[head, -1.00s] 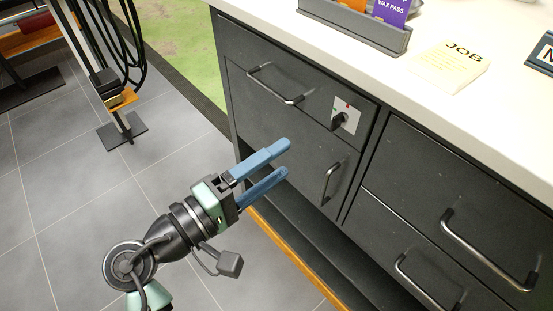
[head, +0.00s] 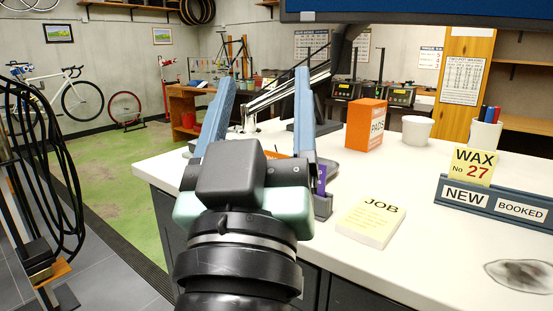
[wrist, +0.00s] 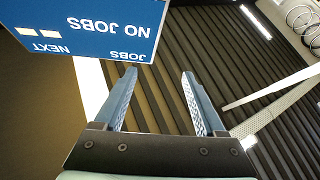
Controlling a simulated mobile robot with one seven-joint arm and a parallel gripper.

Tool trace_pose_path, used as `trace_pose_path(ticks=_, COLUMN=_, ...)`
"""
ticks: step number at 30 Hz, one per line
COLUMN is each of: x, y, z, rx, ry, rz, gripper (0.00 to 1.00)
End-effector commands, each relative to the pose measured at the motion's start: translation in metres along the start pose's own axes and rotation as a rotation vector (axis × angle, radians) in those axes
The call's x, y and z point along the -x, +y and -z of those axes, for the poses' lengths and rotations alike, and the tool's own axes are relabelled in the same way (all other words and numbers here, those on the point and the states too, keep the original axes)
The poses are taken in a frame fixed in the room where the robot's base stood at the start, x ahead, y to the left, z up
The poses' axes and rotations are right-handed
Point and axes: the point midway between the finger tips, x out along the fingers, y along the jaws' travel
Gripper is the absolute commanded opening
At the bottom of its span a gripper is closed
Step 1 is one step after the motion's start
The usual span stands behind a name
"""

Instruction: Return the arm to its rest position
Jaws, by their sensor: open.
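My gripper (head: 260,105) is in the middle of the head view, raised in front of the white counter (head: 350,265). Its two blue fingers point up and stand apart, with nothing held between them. My gripper also shows in the wrist view (wrist: 160,85), with its fingers spread and only the dark slatted ceiling beyond them. My wrist and gripper body hide part of the counter's left end and a card holder there.
A yellow JOB pad (head: 370,220), an orange box (head: 366,125), a white tub (head: 416,132) and a sign rack (head: 495,205) stand on the counter. A blue hanging screen (wrist: 95,30) is close on the left in the wrist view. Green floor (head: 110,190) lies left.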

Motion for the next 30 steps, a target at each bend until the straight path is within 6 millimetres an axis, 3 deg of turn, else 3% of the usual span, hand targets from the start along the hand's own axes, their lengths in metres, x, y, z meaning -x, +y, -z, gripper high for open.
trace_pose_path(ticks=1, x=0.004, y=0.018, z=0.04, rx=-0.084, ry=0.116, rz=0.0, gripper=0.72)
trace_pose_path(ticks=3, x=0.015, y=0.036, z=0.088, rx=-0.196, ry=0.266, rz=0.021, gripper=0.72)
trace_pose_path(ticks=4, x=0.008, y=0.038, z=0.107, rx=-0.215, ry=0.28, rz=0.031, gripper=0.72)
trace_pose_path(ticks=6, x=-0.012, y=0.038, z=0.127, rx=-0.207, ry=0.259, rz=0.033, gripper=0.72)
trace_pose_path(ticks=12, x=-0.045, y=0.045, z=0.176, rx=-0.204, ry=0.254, rz=0.033, gripper=0.72)
trace_pose_path(ticks=19, x=-0.068, y=0.05, z=0.21, rx=-0.202, ry=0.251, rz=0.035, gripper=0.72)
trace_pose_path(ticks=30, x=-0.071, y=0.051, z=0.215, rx=-0.202, ry=0.25, rz=0.035, gripper=0.72)
